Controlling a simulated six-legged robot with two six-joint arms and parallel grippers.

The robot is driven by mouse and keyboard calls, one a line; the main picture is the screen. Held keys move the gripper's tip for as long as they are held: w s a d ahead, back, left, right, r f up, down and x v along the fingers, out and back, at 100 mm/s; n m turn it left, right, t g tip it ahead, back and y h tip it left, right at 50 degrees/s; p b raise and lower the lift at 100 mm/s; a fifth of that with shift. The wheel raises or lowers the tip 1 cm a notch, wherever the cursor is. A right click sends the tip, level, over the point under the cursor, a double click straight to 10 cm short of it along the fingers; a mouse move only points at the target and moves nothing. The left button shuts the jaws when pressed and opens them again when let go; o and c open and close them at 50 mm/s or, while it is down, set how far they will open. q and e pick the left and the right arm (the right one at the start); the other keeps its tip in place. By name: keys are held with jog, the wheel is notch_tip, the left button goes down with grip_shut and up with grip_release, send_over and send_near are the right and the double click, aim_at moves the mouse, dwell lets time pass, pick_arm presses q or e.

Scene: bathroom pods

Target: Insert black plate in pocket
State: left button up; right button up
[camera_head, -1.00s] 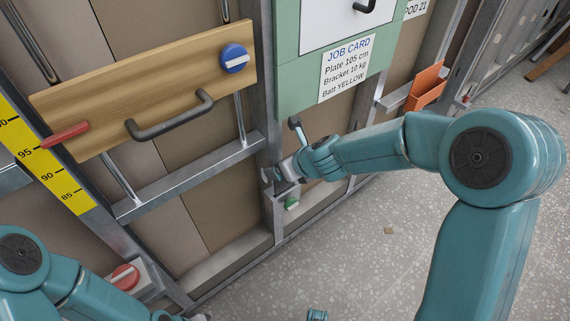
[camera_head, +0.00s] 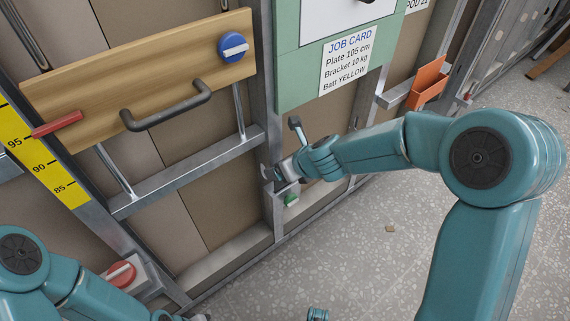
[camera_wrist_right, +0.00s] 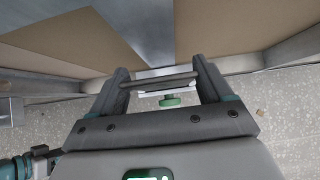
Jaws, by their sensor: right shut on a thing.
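My right gripper (camera_head: 272,178) is low beside the metal upright, at the end of the teal arm. In the right wrist view its two fingers (camera_wrist_right: 160,78) are shut on a thin dark bar, which looks like the black plate (camera_wrist_right: 160,81) seen edge-on. In the head view the plate cannot be made out. An orange pocket-like holder (camera_head: 427,84) is fixed on the wall at the right, well apart from the gripper.
A wooden board (camera_head: 90,85) with a dark handle, blue knob and red grip is on the left wall. A job card (camera_head: 347,60) hangs on a green panel (camera_head: 292,75). A green knob (camera_wrist_right: 170,101) is just beyond the right fingers. The speckled floor at the right is mostly clear.

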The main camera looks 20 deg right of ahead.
jog(key=shift+f+b, duration=0.3)
jog(key=shift+f, duration=0.05)
jog(key=o, duration=1.1)
jog(key=p+v, duration=0.8)
jog(key=v, duration=0.8)
jog(key=shift+s, duration=0.2)
